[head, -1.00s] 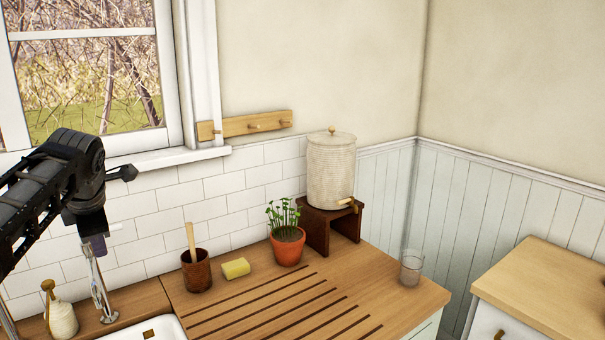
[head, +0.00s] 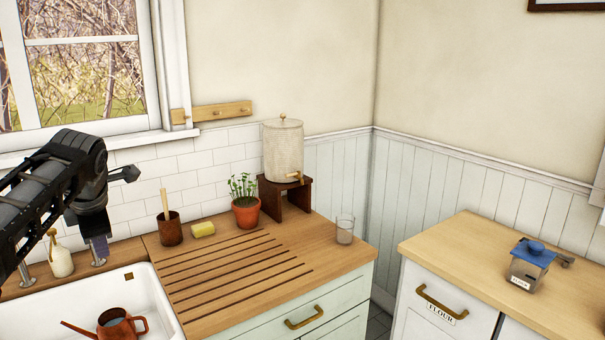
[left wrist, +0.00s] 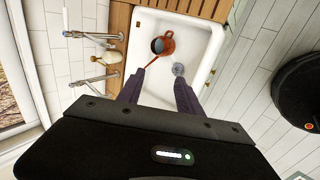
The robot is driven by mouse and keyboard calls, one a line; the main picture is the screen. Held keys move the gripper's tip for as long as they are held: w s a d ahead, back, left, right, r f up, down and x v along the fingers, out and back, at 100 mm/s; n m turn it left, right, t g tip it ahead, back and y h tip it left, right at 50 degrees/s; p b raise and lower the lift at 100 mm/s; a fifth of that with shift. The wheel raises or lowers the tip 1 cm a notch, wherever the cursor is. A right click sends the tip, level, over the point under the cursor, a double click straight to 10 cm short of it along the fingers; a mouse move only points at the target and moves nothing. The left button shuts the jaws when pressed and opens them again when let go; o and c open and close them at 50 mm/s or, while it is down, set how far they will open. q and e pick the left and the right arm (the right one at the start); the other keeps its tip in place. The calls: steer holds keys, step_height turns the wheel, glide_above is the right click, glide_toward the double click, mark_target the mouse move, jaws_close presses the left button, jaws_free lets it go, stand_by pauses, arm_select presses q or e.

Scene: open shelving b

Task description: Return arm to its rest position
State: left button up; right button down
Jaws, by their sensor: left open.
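My left arm comes in from the left in the head view, and its gripper (head: 99,248) points down near the back of the sink. In the left wrist view its two dark purple fingers (left wrist: 159,88) are apart with nothing between them. A copper watering can (head: 118,325) is in the white sink (head: 160,300), partly cut off by the bottom edge of the head view. In the left wrist view the can (left wrist: 164,46) lies beyond the fingertips, inside the sink (left wrist: 205,50). My right gripper is in neither view.
A soap bottle (head: 61,257) and taps stand behind the sink. The counter holds a brown cup (head: 170,232), sponge (head: 203,229), potted plant (head: 245,212), dispenser on a stand (head: 283,152) and glass (head: 344,230). A blue-topped grinder (head: 530,265) stands on the right cabinet.

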arm_select(q)
steer(key=w+d+f+m+t+h, duration=0.3)
steer(key=w+d+f+m, duration=0.6)
steer(key=m, duration=0.3)
steer(key=s+d+f+m+h, duration=0.15)
steer(key=d+f+m, duration=0.25)
steer(key=d+f, duration=0.45)
steer(key=w+d+f+m+h, duration=0.15)
steer(key=d+f+m, duration=0.35)
steer(key=f, duration=0.7)
steer(key=s+d+f+m+g+h, duration=0.1)
steer(key=s+d+f+g, duration=0.1)
steer(key=s+d+f, duration=0.6)
steer(key=s+d+f+m+g+h, duration=0.1)
steer(key=s+d+f+m, duration=0.15)
steer(key=s+f, duration=0.75)
steer(key=s+d+f+g, duration=0.2)
steer(key=s+f, duration=0.3)
steer(key=s, duration=0.5)
steer(key=s+d+f+g, duration=0.2)
steer(key=s+f, duration=0.3)
steer(key=s, duration=0.6)
steer(key=shift+d+g, duration=0.4)
steer(key=shift+d, duration=0.45)
